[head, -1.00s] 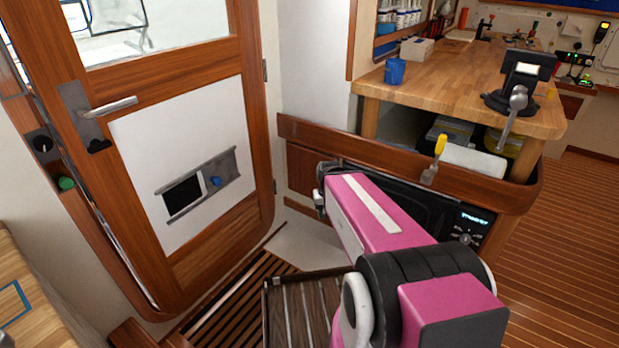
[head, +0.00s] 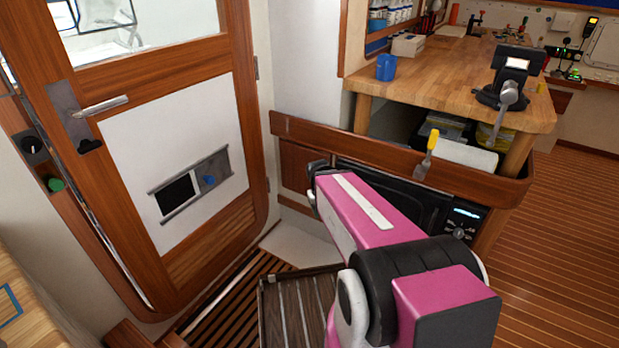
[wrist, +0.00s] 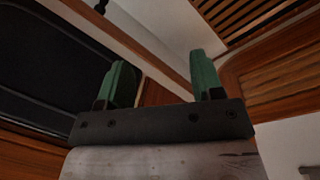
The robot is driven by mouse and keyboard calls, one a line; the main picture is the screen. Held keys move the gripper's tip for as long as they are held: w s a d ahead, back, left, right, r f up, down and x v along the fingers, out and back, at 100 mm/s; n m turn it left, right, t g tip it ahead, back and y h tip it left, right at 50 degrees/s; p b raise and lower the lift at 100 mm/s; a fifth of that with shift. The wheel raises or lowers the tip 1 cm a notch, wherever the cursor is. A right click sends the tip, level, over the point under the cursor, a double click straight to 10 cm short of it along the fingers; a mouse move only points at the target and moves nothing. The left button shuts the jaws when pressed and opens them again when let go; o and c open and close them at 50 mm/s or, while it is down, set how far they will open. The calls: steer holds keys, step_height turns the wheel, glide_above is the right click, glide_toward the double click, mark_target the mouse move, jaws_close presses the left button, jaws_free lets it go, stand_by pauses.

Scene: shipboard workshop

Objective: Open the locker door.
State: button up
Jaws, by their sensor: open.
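The locker door, as I take it, is the wood-framed door (head: 215,120) at the left of the head view. It has a white lower panel, a window above and a metal lever handle (head: 100,106) near its left edge. I cannot tell whether it stands slightly ajar. Wood and a pale panel at the right of the wrist view look like its lower part (wrist: 285,80). My gripper (wrist: 160,70) shows in the wrist view with two green fingers spread apart and nothing between them. In the head view my arm hides the gripper, and nothing shows it touching the handle.
A wooden workbench (head: 450,85) with a vise (head: 507,92) and a blue cup (head: 386,67) stands at the right. Below it are a wooden rail (head: 380,155), a yellow-handled screwdriver (head: 432,142) and a black appliance (head: 405,195) close behind my arm. Open plank floor (head: 570,230) lies at the right.

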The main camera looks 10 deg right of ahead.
steer(key=w+d+f+n+t+h, duration=0.2)
steer(key=w+f+n+h, duration=0.15)
steer(key=w+n, duration=0.25)
steer(key=w+d+f+n+t+h, duration=0.1)
steer(key=w+d+f+n+h, duration=0.1)
steer(key=w+n+h, duration=0.35)
steer(key=w+a+f+n+t+h, duration=0.25)
steer(key=w+a+n+t, duration=0.85)
steer(key=n, duration=0.6)
steer(key=shift+g+y, duration=0.4)
steer(key=shift+y, duration=0.05)
steer(key=x, duration=1.2)
steer(key=shift+s+d+f, duration=0.2)
steer(key=shift+d+f, duration=0.1)
steer(key=shift+f, duration=0.05)
steer(key=c, duration=0.9)
